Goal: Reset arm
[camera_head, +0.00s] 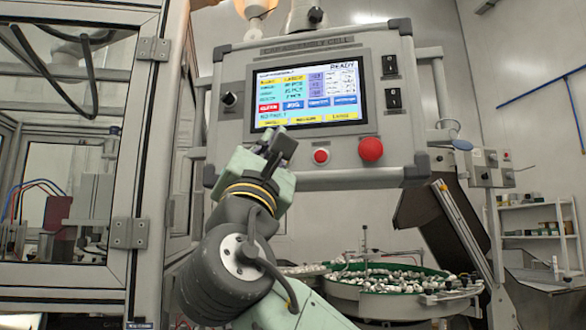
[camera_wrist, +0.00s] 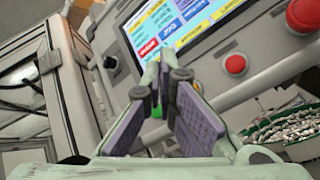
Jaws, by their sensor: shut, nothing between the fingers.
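My gripper (camera_head: 277,146) is raised in front of the lower left part of the control panel (camera_head: 240,142). In the head view its dark fingers point up toward the panel's lit screen (camera_head: 307,94). The wrist view shows the fingers (camera_wrist: 158,105) close together with nothing seen held between them. In that view the screen (camera_wrist: 185,25) is beyond the fingertips. I cannot tell how far the fingertips are from the panel.
A large red button (camera_head: 370,149) and a small red button (camera_head: 321,156) are on the panel right of my gripper. A round green-lined feeder bowl (camera_head: 385,305) with many small parts stands below. A framed glass enclosure (camera_head: 145,170) is at the left.

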